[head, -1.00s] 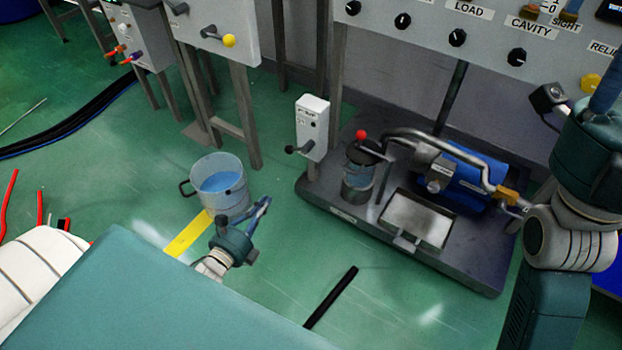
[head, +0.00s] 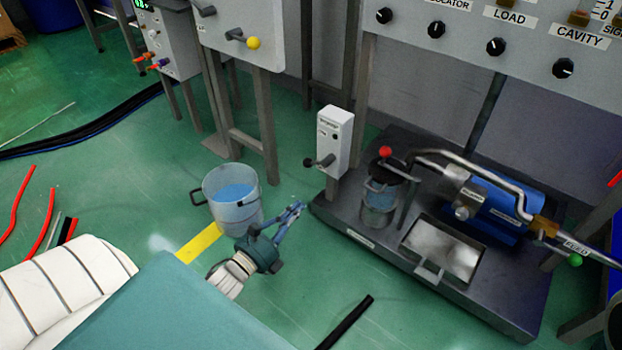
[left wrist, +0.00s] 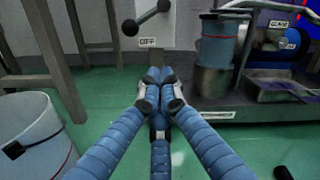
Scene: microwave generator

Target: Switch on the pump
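A white switch box (head: 335,140) stands on a post at the left corner of the dark pump base (head: 345,215). Its black lever (head: 318,162) sticks out on the left; in the left wrist view the lever (left wrist: 147,22) slants up to the right, above a label reading OFF (left wrist: 150,43). The blue pump motor (head: 500,205) sits on the base. My left gripper (head: 297,209) is in front of and below the lever, apart from it. In the left wrist view its blue fingers (left wrist: 160,78) converge with tips together, holding nothing visible. My right gripper is out of view.
A bucket of blue liquid (head: 234,205) stands just left of my left gripper, near a yellow floor stripe (head: 200,243). A canister with a red knob (head: 385,152) stands right of the switch box. A black bar (head: 345,322) lies on the open green floor.

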